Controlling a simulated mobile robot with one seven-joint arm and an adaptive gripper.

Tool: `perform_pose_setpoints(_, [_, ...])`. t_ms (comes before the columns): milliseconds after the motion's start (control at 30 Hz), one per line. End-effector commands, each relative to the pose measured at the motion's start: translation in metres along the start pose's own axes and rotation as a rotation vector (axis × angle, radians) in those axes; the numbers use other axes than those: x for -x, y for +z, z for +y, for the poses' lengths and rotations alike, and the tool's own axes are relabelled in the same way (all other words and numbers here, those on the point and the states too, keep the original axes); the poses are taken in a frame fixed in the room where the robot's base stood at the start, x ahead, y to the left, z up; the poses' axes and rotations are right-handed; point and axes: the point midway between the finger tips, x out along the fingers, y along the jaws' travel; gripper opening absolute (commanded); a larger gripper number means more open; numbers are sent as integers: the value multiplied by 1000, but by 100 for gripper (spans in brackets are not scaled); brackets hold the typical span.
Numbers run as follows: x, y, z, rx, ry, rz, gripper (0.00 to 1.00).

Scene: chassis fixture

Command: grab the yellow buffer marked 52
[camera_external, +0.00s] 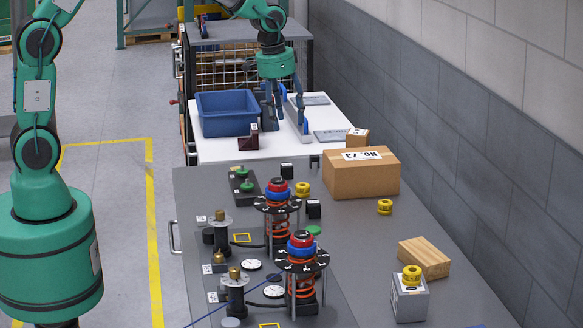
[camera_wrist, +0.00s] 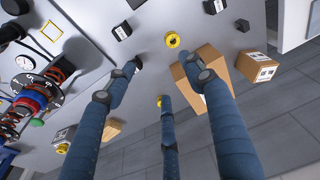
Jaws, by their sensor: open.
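Three yellow ring-shaped buffers show, and their markings are too small to read. One buffer (camera_external: 302,189) lies on the grey table beside the far spring assembly, also in the wrist view (camera_wrist: 172,40). A second buffer (camera_external: 385,206) lies alone in front of the large cardboard box, also in the wrist view (camera_wrist: 159,102). A third buffer (camera_external: 412,275) sits on a grey block (camera_external: 409,302), also in the wrist view (camera_wrist: 62,148). My gripper (camera_external: 283,108) is open and empty, with blue fingers apart. It hangs beyond the grey table's far end, away from all three; its fingers (camera_wrist: 163,75) also fill the wrist view.
The cardboard box (camera_external: 345,184) stands at the grey table's far right; a wooden block (camera_external: 424,258) lies nearer. Two spring assemblies (camera_external: 301,270) (camera_external: 277,213) stand mid-table. A blue bin (camera_external: 227,116) is on the white table (camera_external: 215,150). Bare surface surrounds the second buffer.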

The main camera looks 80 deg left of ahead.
Motion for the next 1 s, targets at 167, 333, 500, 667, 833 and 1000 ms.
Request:
perform_pose_setpoints(167, [-50,-20,-20,17,0,-33,53])
perform_pose_setpoints(333, [-78,-28,-30,25,0,-49,53])
perform_pose_setpoints(500, [-85,-31,-34,28,0,-51,53])
perform_pose_setpoints(667, [-85,-31,-34,28,0,-52,53])
perform_pose_setpoints(833, [-86,-31,-33,28,0,-52,53])
perform_pose_setpoints(1000, [-96,-30,-33,28,0,-53,53])
